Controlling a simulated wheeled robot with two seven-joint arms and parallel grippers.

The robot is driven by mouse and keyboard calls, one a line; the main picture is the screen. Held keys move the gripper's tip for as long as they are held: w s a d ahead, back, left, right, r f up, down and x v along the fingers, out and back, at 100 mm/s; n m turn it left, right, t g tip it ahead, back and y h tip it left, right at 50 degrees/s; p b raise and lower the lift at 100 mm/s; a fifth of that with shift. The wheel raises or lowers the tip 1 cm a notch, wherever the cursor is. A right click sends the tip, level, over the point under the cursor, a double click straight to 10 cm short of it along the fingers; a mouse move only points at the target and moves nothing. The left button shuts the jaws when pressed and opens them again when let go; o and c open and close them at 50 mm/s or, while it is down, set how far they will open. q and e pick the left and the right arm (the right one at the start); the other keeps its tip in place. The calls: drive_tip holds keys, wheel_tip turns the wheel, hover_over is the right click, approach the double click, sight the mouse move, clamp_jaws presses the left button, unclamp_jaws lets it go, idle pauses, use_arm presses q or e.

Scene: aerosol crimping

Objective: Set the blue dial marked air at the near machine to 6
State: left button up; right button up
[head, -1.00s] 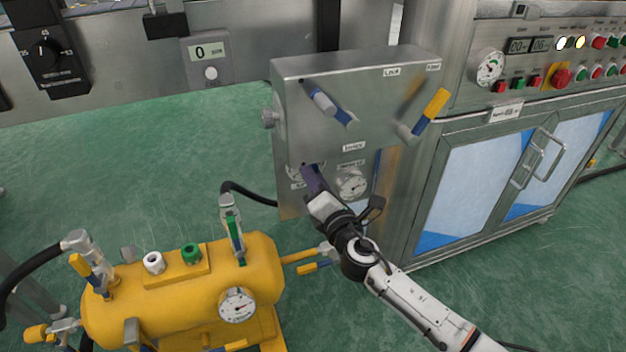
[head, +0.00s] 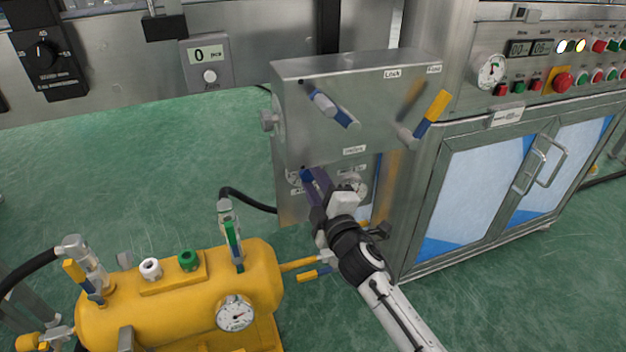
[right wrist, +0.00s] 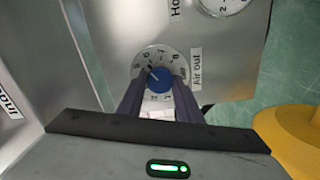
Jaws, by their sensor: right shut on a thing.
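The blue dial (right wrist: 159,78) sits on a round numbered scale on the steel machine panel, with a label reading "Air out" beside it in the right wrist view. Its white pointer mark is partly visible, but I cannot tell the exact number it stands at. In the head view the blue dial (head: 307,176) shows at the lower left of the steel box (head: 330,115), partly covered by my gripper. My right gripper (right wrist: 160,98) is shut on the blue dial, one finger on each side. My left gripper is not in view.
A pressure gauge (head: 355,186) is just right of my right gripper. Two levers, blue-white (head: 337,110) and yellow (head: 432,112), stick out above. A yellow tank (head: 185,300) with valves stands at lower left. A steel cabinet (head: 500,180) is to the right.

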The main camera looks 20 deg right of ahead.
drive_tip(key=shift+m, duration=0.6)
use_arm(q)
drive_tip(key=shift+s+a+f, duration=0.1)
use_arm(e)
drive_tip(key=shift+m, duration=0.5)
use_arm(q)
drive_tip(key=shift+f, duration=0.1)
use_arm(e)
drive_tip(key=o, duration=1)
drive_tip(key=shift+o, duration=0.2)
drive_tip(key=shift+s, duration=0.1)
